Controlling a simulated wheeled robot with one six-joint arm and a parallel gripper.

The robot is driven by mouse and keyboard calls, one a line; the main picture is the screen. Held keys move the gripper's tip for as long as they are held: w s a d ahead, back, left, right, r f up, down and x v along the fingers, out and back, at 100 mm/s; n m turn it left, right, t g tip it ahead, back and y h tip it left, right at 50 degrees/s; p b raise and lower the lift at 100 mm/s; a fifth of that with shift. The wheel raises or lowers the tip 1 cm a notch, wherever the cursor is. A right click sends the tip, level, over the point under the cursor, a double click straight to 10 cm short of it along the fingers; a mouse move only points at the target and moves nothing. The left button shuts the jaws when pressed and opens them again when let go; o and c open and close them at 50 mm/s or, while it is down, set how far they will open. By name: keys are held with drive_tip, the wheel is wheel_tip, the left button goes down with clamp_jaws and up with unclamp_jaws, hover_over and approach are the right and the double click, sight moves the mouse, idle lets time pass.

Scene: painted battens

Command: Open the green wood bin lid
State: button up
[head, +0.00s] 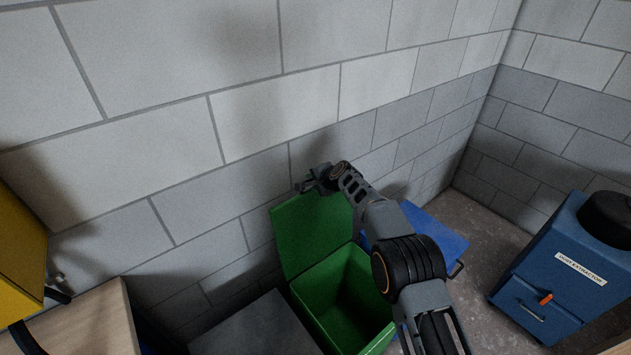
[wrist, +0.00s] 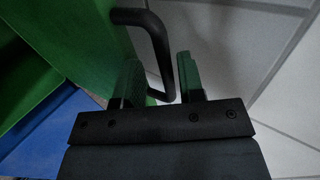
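The green wood bin (head: 345,300) stands against the block wall with its inside open to view and empty-looking. Its green lid (head: 305,235) stands raised, leaning close to the wall; it also shows at the left of the wrist view (wrist: 80,45). A black bar handle (wrist: 158,45) sticks out from the lid. My gripper (head: 310,184) is at the lid's top edge. In the wrist view, its two fingers (wrist: 160,70) are apart, with the handle between them and gaps visible. Whether a finger touches the handle or lid, I cannot tell.
A blue bin lid (head: 440,232) lies just right of the green bin. A blue dust extractor (head: 550,270) stands at the right. A grey box top (head: 258,330) is left of the bin, and a yellow cabinet (head: 18,255) is at far left. The wall is close behind.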

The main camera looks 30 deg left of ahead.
drive_tip(key=shift+s+f, duration=0.1)
drive_tip(key=b+v, duration=0.5)
drive_tip(key=v, duration=0.9)
